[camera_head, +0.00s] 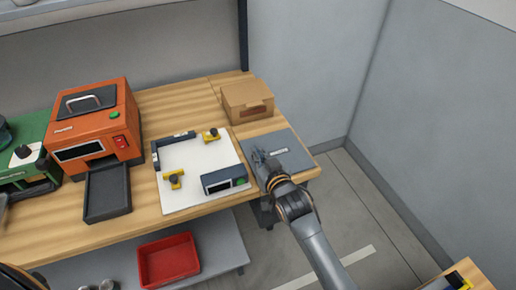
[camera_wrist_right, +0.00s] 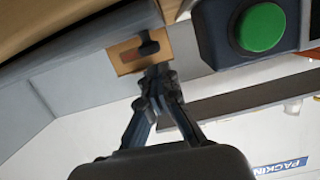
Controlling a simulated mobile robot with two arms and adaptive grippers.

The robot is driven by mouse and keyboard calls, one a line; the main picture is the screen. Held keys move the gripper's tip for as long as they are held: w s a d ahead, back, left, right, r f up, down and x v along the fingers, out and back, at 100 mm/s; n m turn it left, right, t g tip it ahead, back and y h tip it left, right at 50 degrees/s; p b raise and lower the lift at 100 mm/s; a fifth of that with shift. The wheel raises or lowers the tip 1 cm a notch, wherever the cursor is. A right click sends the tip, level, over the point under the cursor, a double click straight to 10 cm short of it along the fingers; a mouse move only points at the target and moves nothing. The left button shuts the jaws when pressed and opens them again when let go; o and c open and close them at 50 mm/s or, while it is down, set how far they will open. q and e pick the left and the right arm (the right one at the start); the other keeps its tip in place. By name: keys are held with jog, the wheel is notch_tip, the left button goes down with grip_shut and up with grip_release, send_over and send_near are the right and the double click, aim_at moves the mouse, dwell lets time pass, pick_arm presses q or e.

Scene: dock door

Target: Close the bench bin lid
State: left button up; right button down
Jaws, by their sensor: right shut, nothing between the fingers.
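A flat dark grey panel (camera_head: 298,156) with a small pale label lies across the right end of the wooden bench. It looks like the bench bin lid. It appears to lie about level with the bench top, but I cannot tell whether it is fully down. My right gripper (camera_head: 261,157) is over the panel's left part, fingers shut and empty. I cannot tell whether it touches the panel. In the right wrist view the shut fingers (camera_wrist_right: 156,75) show beside a grey slab edge. My left gripper is not recognisable in the head view.
A cardboard box (camera_head: 247,101) stands behind the panel. Left of it is a white board (camera_head: 200,163) with yellow clamps and a dark device with a green button (camera_head: 241,182). An orange machine (camera_head: 93,125) stands further left. A red bin (camera_head: 168,261) sits on the lower shelf.

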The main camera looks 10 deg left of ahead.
jog(key=shift+s+a+f, duration=0.1)
jog(key=shift+a+f, duration=0.05)
jog(key=shift+f, duration=0.55)
jog(key=shift+f, duration=0.1)
